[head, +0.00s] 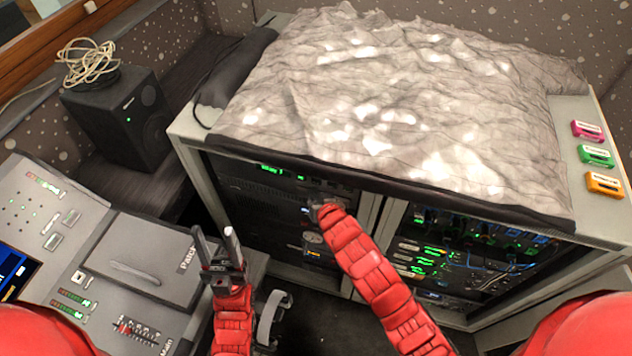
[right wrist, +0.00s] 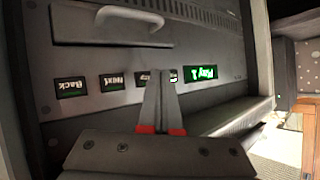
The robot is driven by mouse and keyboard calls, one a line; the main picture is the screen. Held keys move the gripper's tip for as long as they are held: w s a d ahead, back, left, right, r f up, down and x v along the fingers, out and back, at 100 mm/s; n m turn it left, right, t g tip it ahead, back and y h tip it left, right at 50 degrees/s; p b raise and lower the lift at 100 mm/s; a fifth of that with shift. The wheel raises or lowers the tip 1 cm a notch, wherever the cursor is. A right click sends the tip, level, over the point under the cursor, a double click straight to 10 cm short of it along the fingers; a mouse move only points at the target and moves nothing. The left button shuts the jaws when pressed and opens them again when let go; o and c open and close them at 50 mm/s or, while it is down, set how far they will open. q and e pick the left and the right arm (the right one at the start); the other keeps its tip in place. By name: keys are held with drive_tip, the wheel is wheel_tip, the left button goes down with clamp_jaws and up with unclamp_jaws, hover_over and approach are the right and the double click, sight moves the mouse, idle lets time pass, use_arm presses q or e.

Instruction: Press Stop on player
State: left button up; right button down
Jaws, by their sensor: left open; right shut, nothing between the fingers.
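The player is a dark unit in the left rack bay, with a green lit display (head: 272,170) in the head view. In the right wrist view its panel appears upside down: a green "Play 1" display (right wrist: 203,72), a "Back" button (right wrist: 72,88), a "Next" button (right wrist: 112,82), and a button (right wrist: 143,78) partly hidden by my fingers, its label unreadable. A lit sliver shows right of the fingers. My right gripper (right wrist: 161,80) is shut and empty, its tips at the panel; I cannot tell whether they touch. My left gripper (head: 219,236) is open and empty, left of the rack.
A grey crumpled cover (head: 400,100) lies on the rack's top. Pink, green and orange labelled items (head: 604,185) lie at its right end. A mixing console (head: 60,240) stands at left, a black speaker (head: 120,115) behind it. A handle (right wrist: 130,22) shows on the panel.

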drive_tip(key=shift+w, duration=0.1)
drive_tip(key=shift+w+d, duration=0.1)
drive_tip(key=shift+w, duration=0.25)
drive_tip(key=shift+w+d, duration=0.1)
drive_tip(key=shift+w, duration=0.2)
idle(0.8)
drive_tip(key=shift+s+f+b, duration=0.1)
drive_tip(key=shift+s+b, duration=0.2)
drive_tip(key=shift+s, duration=0.1)
drive_tip(key=shift+s+a, duration=0.2)
drive_tip(key=shift+s, duration=0.15)
